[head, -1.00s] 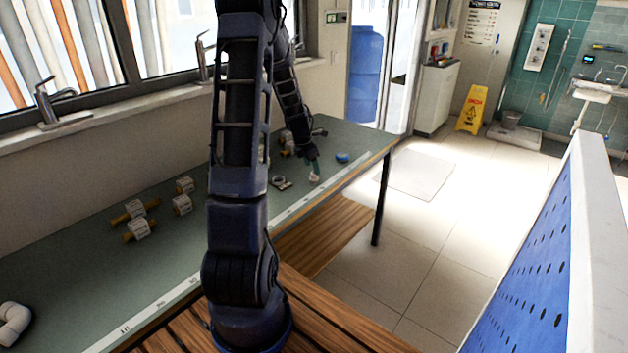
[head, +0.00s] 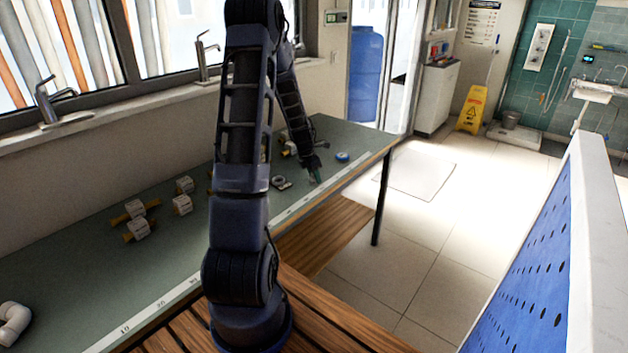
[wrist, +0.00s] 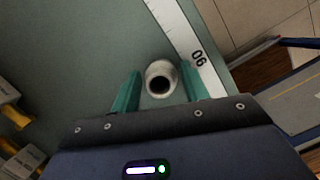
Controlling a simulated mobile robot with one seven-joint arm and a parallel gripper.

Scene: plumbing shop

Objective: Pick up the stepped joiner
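The stepped joiner appears to be the white round fitting with a dark bore (wrist: 160,78), standing on the green bench top in the wrist view. My gripper (wrist: 161,88) is open, with one teal finger on each side of it. A narrow gap shows at the left finger; contact on the right is hard to tell. In the head view my gripper (head: 315,175) is low at the bench's front edge and mostly hides the fitting.
A white measuring strip (wrist: 186,45) runs along the edge of the bench (head: 90,270). A blue roll (head: 342,156) and a grey fitting (head: 281,183) lie near my gripper. Several white-labelled yellow fittings (head: 138,229) are at left, and a white elbow pipe (head: 14,322) is front left.

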